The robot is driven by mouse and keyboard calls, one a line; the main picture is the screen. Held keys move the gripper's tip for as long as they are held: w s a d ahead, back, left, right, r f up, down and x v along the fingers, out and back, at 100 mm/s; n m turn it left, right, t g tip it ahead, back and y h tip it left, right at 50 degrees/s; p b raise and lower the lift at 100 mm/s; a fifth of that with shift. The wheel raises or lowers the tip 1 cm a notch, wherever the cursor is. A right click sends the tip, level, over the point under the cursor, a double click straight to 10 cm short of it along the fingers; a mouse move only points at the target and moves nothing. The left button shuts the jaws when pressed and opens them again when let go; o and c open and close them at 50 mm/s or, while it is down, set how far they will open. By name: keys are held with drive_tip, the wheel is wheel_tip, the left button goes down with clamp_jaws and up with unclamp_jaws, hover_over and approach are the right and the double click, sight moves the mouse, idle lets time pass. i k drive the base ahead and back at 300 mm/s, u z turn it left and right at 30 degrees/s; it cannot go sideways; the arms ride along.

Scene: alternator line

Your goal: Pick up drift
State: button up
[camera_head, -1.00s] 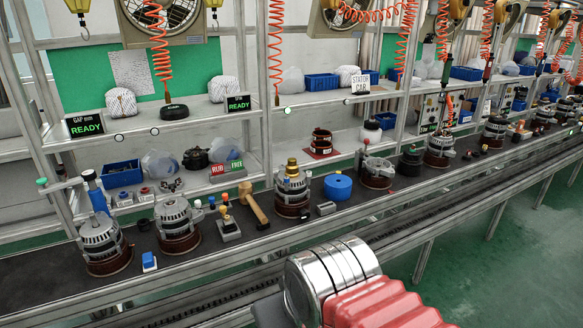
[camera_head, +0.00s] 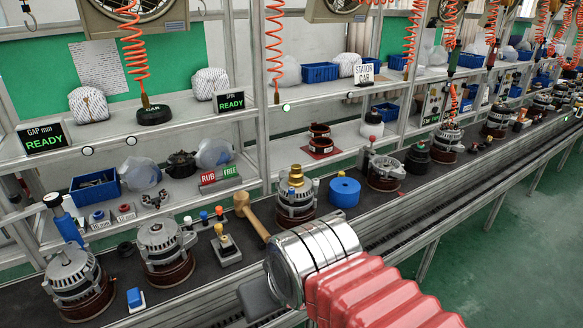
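A stepped brass-coloured piece (camera_head: 296,176) stands upright on top of an alternator (camera_head: 296,200) in the middle of the line; it may be the drift, but I cannot tell for sure. A mallet with a wooden handle (camera_head: 254,217) lies to the left of that alternator. My arm, with a chrome wrist and red bellows, reaches in from the lower right. A dark grey part of my gripper (camera_head: 259,298) shows at the wrist's left side, in front of the bench edge. Its fingertips are not clearly visible, and I see nothing held.
Two alternators (camera_head: 165,252) (camera_head: 76,282) stand at the left, with a blue block (camera_head: 136,299) between them in front. A small stand (camera_head: 226,248) and a blue round part (camera_head: 344,191) are nearby. Shelf uprights and hanging orange hoses (camera_head: 275,50) rise behind. Green floor lies at the right.

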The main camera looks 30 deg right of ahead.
sight(296, 180)
drive_tip(key=u, duration=0.05)
drive_tip(key=i, duration=1)
